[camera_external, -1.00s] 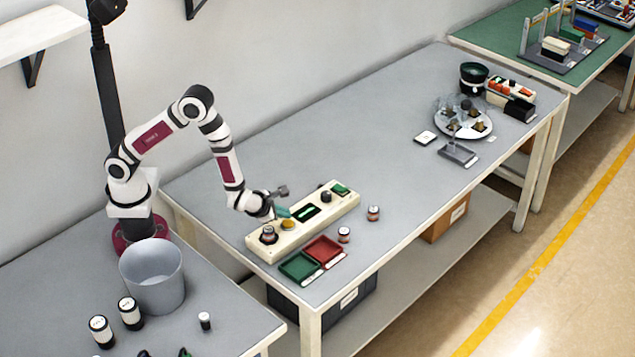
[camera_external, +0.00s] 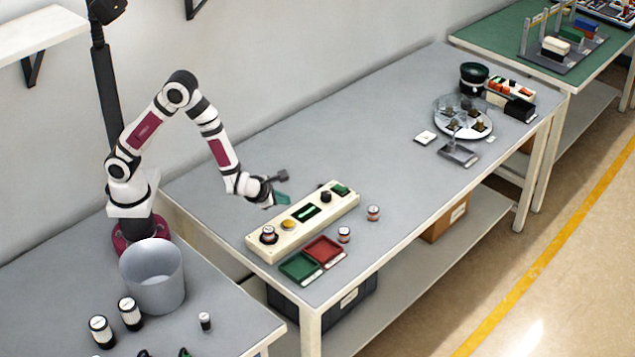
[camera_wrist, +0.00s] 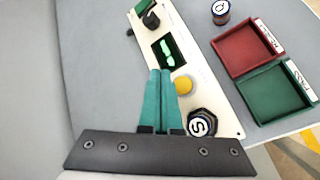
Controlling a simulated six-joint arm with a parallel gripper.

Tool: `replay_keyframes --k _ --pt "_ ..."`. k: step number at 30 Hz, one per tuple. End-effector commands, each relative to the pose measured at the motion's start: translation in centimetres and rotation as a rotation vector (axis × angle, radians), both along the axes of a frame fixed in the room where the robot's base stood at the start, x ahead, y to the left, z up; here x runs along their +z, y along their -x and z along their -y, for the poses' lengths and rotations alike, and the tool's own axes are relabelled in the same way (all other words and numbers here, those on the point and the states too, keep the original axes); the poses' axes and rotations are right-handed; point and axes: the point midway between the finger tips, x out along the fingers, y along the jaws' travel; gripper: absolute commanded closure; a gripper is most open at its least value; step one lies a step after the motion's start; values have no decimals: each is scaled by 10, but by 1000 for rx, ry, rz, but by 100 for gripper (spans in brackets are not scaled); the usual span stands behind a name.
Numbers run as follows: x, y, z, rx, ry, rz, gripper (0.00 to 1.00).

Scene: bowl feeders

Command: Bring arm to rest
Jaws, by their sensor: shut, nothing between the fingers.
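My gripper (camera_external: 284,200) hangs in the air behind the cream control panel on the grey table, apart from it. In the wrist view its two teal fingers (camera_wrist: 160,74) are together with nothing between them. The panel (camera_external: 285,235) carries a green display, a yellow button, a black knob and a jar-like piece marked S (camera_wrist: 202,123) at its near end. In the wrist view the fingertips overlap the panel's edge near the yellow button (camera_wrist: 183,85).
A green tray (camera_external: 299,267) and a red tray (camera_external: 323,249) lie in front of the panel. Two small jars (camera_external: 344,235) stand nearby. A grey bucket (camera_external: 153,280) stands by my base. A round feeder plate (camera_external: 464,131) is at the far right. The middle of the table is clear.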

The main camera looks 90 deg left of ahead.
Motion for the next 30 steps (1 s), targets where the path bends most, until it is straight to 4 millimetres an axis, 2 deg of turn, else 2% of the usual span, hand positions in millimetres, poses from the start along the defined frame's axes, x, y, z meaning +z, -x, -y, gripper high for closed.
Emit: replay_keyframes --k 11,14,17,18,19,21,24,27,30 --pt "2 1 -1 15 4 9 100" --pt "37 15 -19 219 59 128 100" --pt "99 73 -50 720 210 395 100" --pt "118 108 -57 963 290 507 100" --pt "127 134 -57 1138 351 579 100" --pt "139 191 -44 1519 489 705 100" --pt "142 247 -11 1947 647 778 100" --pt "142 274 18 2203 741 776 100" --pt "141 282 31 2304 774 761 100"
